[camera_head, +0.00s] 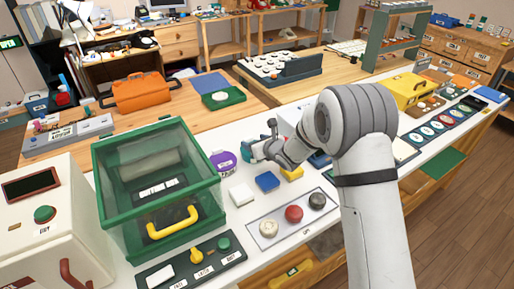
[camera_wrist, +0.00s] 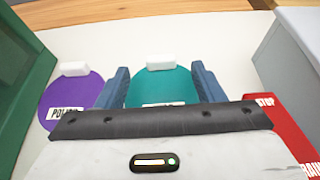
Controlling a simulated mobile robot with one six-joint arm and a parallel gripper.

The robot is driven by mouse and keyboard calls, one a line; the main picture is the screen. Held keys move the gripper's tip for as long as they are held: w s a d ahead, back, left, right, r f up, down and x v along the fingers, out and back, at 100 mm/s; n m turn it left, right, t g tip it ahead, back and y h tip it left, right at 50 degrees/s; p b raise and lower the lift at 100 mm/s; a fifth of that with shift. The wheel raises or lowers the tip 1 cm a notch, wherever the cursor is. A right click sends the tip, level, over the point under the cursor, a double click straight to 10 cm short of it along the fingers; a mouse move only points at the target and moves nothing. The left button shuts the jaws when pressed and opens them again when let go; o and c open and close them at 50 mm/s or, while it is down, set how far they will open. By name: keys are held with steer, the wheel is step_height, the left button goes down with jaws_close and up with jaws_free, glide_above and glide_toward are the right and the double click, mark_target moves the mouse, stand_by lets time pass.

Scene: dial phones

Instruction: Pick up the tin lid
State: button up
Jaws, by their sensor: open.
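A teal round lid (camera_wrist: 160,86) with a white block-shaped knob (camera_wrist: 159,62) lies on the white counter in the wrist view. A purple round lid (camera_wrist: 75,94) with a white knob and a partly hidden label lies left of it; it also shows in the head view (camera_head: 223,161). I cannot tell for sure which is the tin lid. My gripper (camera_wrist: 160,68) is open, its two blue-grey fingers on either side of the teal lid. Whether they touch it is unclear. My gripper body hides the lid's near edge and most of its label. In the head view my gripper (camera_head: 257,147) is beside the purple lid.
A green-framed glass case (camera_head: 158,190) with a yellow handle stands left of the lids. A red labelled piece (camera_wrist: 292,130) and a grey box side (camera_wrist: 295,60) are close on the right. White and blue squares (camera_head: 267,181) and a tray of round knobs (camera_head: 293,214) lie in front.

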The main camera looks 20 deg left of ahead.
mark_target(249, 140)
steer(key=shift+p+x, duration=0.45)
steer(key=shift+x, duration=1.45)
steer(key=shift+d+f, duration=0.1)
steer(key=shift+f, duration=0.1)
steer(key=shift+c, duration=0.2)
steer(key=c, duration=1)
